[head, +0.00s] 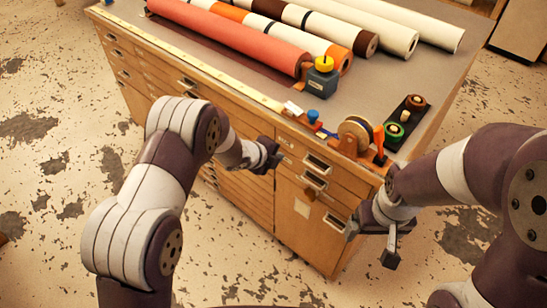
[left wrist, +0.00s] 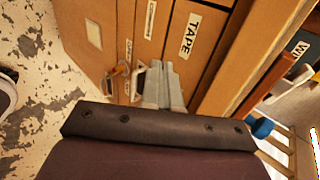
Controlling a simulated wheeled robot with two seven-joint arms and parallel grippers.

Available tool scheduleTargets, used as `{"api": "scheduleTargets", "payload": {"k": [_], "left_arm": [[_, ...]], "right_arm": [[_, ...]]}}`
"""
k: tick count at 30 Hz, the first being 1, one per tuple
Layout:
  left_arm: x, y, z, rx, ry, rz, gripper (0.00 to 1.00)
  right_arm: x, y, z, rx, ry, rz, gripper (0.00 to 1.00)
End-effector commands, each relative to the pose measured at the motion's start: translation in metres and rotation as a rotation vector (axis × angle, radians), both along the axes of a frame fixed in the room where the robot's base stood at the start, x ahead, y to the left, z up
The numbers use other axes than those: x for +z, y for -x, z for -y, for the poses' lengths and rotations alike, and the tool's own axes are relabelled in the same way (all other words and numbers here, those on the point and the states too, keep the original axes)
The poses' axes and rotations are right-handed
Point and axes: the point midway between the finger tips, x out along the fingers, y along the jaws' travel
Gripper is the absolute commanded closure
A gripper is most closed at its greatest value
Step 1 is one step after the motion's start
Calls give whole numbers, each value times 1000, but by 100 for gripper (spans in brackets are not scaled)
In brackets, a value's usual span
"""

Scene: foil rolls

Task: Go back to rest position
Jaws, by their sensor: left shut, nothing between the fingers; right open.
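My left gripper (head: 268,157) is in front of the wooden drawer cabinet, below the front edge of its top. It is shut and empty; its closed fingers also show in the left wrist view (left wrist: 163,85), in front of drawer fronts, one labelled TAPE. I cannot tell whether the fingers touch the cabinet. My right gripper (head: 372,240) is open and empty, low beside the cabinet's front right corner. Both arms reach forward from the bottom of the head view.
The drawer cabinet (head: 232,113) carries several long rolls, including a red one (head: 230,38). The worn floor (head: 50,190) is clear at left.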

Motion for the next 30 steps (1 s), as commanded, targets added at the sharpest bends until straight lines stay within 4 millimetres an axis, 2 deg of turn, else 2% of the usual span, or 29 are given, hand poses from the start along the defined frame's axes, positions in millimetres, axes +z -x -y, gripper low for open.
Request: {"api": "scheduleTargets", "payload": {"k": [12,20,22,23,24,25,26,27,29,30], "left_arm": [[55,45,-37,2,0,3,100],[64,54,-44,7,4,-3,100],[59,55,-49,79,25,-53,100],[51,58,-58,175,39,-115,100],[39,71,-76,358,66,-227,100],[34,85,-93,542,95,-320,100],[37,103,-111,745,131,-407,100],[43,131,-131,1013,182,-512,100],[56,176,-151,1363,260,-638,100],[66,205,-159,1561,308,-707,100]], "right_arm": [[0,0,0,0,0,1,12],[0,0,0,0,0,1,12],[0,0,0,0,0,1,12],[0,0,0,0,0,1,12],[0,0,0,0,0,1,12],[1,0,0,0,0,1,12],[2,0,0,0,0,1,12],[4,0,0,0,0,0,12],[7,0,0,0,0,1,12],[9,0,0,0,0,1,12]]}}
